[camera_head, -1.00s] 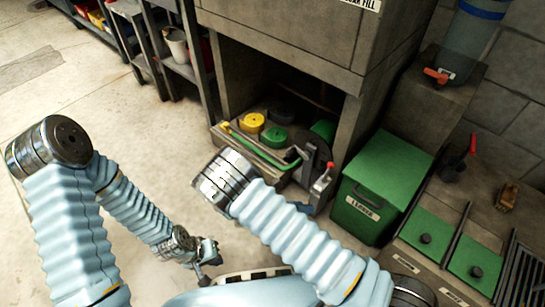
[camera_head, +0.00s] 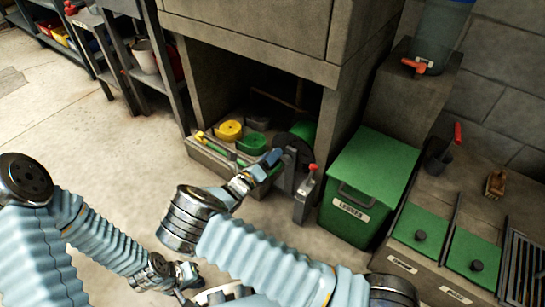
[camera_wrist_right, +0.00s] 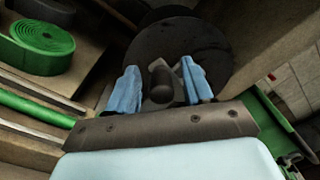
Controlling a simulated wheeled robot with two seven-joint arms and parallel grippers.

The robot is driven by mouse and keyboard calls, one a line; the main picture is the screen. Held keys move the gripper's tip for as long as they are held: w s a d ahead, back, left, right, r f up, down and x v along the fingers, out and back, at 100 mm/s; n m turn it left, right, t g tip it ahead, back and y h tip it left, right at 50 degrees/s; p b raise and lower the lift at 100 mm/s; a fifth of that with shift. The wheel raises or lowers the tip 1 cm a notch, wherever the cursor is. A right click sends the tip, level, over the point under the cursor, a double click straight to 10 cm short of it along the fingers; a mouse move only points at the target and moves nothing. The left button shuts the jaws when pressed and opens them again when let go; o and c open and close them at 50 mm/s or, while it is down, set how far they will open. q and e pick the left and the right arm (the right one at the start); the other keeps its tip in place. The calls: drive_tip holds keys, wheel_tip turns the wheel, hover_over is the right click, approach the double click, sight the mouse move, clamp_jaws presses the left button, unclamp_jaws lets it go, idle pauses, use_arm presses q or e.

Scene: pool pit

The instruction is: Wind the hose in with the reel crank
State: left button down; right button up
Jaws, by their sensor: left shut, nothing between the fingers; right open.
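The hose reel is a dark round disc (camera_wrist_right: 185,45) in the right wrist view. In the head view it stands low in the concrete bay, with a green part (camera_head: 303,130) behind it. A black knob (camera_wrist_right: 161,80), apparently the crank handle, lies between the blue fingers of my right gripper (camera_wrist_right: 160,88). The gripper is open, with a finger on each side and visible gaps. In the head view this gripper (camera_head: 272,160) is at the reel's front. A green hose length (camera_wrist_right: 40,107) runs along the ledge. My left gripper (camera_head: 188,280) is shut and empty, low over the floor.
A yellow coil (camera_head: 229,130) and a green coil (camera_head: 251,143) sit on the ledge left of the reel. A red-tipped lever on a grey post (camera_head: 303,195) and a green lidded bin (camera_head: 370,170) stand close on the right. Floor at left is clear.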

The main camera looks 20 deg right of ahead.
drive_tip(key=shift+w+d, duration=0.35)
drive_tip(key=shift+d, duration=0.15)
drive_tip(key=c, duration=0.9)
